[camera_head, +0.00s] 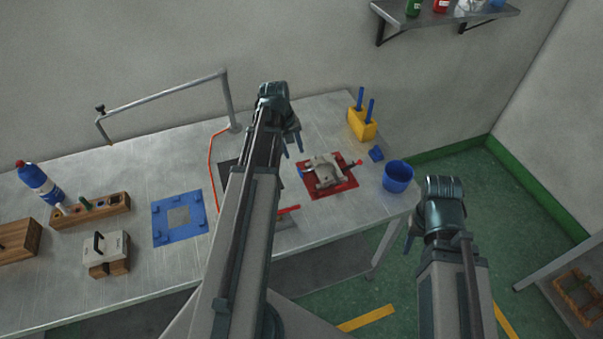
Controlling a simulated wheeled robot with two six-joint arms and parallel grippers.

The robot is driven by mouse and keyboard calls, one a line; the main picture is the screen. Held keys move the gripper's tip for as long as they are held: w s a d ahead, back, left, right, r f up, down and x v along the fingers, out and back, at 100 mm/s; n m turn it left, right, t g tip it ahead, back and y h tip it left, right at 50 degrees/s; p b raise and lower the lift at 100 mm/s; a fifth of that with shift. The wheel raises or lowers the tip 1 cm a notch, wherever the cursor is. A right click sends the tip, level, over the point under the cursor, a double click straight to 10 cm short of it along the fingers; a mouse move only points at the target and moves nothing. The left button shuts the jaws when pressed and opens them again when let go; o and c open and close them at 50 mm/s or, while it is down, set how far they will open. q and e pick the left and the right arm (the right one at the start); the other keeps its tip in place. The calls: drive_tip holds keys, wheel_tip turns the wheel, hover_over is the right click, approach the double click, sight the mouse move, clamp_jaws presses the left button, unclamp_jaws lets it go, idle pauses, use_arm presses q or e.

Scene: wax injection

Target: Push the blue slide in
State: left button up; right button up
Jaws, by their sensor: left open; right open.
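A grey metal mold block (322,172) sits on a red base plate (341,188) on the right part of the table, with a small red-tipped part at its right. A small blue piece (301,172) shows at the left edge of the red plate; I cannot tell for sure that it is the slide. Another small blue block (376,154) lies beyond the plate, to its right. My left gripper (293,147) is open and empty, above the table just up and left of the mold. My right gripper (412,240) is open, off the table's right edge, partly hidden by its own wrist.
A blue cup (398,178) stands near the table's right edge. A yellow holder (362,125) with blue rods stands behind. A blue square frame (165,232), a wooden rack (95,212) and a bottle (38,181) are at left. My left arm hides the table's middle.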

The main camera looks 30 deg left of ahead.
sight(302, 175)
use_arm(q)
drive_tip(key=f+b, duration=0.4)
drive_tip(key=w+d+f+b, duration=0.1)
drive_tip(key=f+b, duration=0.3)
drive_tip(key=w+f+b, duration=0.1)
drive_tip(key=f+b, duration=0.2)
drive_tip(key=f, duration=0.1)
drive_tip(key=shift+d+f+b, duration=0.2)
drive_tip(key=shift+d+b, duration=0.1)
drive_tip(key=shift+b, duration=0.1)
drive_tip(key=shift+s, duration=0.1)
clamp_jaws()
idle(0.8)
